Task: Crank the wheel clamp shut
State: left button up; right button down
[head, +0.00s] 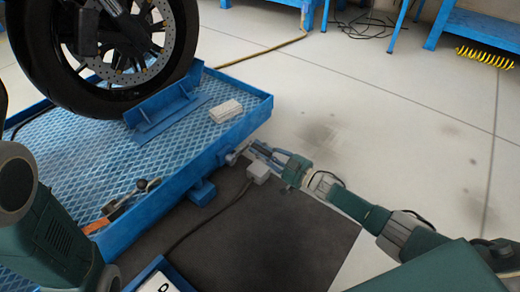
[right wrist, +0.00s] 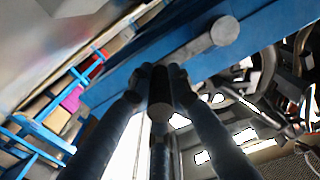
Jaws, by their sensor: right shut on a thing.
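The motorcycle wheel (head: 110,50) stands upright on the blue lift platform at the upper left of the head view. The blue wheel clamp (head: 165,108) lies along the tyre's lower right side; whether it touches the tyre I cannot tell. My right gripper (head: 257,148) is at the platform's end. In the right wrist view its two dark fingers are shut on the dark round crank handle (right wrist: 160,105). A grey round shaft end (right wrist: 224,31) shows beyond it on a blue beam.
A pale block (head: 226,109) lies on the blue platform (head: 85,165), with hand tools (head: 130,198) near its front edge. A small grey box (head: 259,171) with a cable sits beside the platform. A dark mat (head: 300,235) lies below. The pale floor to the right is open.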

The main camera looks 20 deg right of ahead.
jog(key=shift+d+f, duration=0.2)
jog(key=shift+f, duration=0.1)
jog(key=c, duration=1.6)
grip_release()
jog(key=shift+a, duration=0.1)
jog(key=shift+r, duration=0.1)
jog(key=v, duration=1.2)
jog(key=shift+s, duration=0.1)
